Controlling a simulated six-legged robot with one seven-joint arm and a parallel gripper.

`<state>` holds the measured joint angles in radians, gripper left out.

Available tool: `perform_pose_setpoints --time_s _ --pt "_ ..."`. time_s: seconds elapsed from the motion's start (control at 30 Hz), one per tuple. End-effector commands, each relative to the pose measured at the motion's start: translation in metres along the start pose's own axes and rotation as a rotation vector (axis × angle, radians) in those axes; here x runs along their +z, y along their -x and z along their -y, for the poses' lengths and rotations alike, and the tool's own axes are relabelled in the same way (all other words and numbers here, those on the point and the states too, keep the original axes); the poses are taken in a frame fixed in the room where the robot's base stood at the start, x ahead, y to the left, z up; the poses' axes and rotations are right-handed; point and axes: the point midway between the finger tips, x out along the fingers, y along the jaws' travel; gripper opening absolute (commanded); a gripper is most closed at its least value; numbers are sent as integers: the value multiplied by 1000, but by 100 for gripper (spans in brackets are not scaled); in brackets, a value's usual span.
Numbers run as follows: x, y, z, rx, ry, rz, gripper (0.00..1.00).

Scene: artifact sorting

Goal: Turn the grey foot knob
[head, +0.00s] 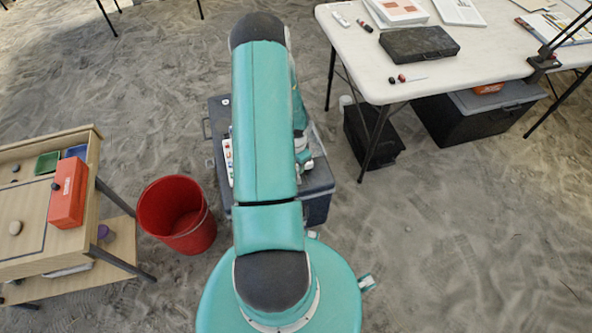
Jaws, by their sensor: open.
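I cannot make out a grey foot knob; it may be hidden behind my arm or too small to tell. My teal arm reaches forward over a dark blue-grey case (318,183) on the sand and covers much of its top. The end of my arm with my gripper (304,160) shows only in part, at the right edge of the arm above the case. Its fingers are not clear, and nothing is seen held in it. A white strip with small coloured marks (228,162) shows on the case at the left of my arm.
A red bucket (205,236) stands left of the case, beside a wooden table (40,235) bearing an orange box (68,192). A white table (450,72) with a black case (419,44) is at upper right. Open sand lies at lower right.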

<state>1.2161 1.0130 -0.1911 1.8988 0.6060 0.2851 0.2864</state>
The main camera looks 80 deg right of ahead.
Motion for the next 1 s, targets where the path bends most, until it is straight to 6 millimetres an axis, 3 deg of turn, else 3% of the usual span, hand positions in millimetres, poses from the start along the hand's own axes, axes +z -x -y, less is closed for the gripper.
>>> perform_pose_setpoints --time_s 0.1,0.33,1.0 --pt "0 27 1 -2 2 -3 43" --pt "1 58 0 0 1 0 43" --pt "0 62 0 0 0 1 43"
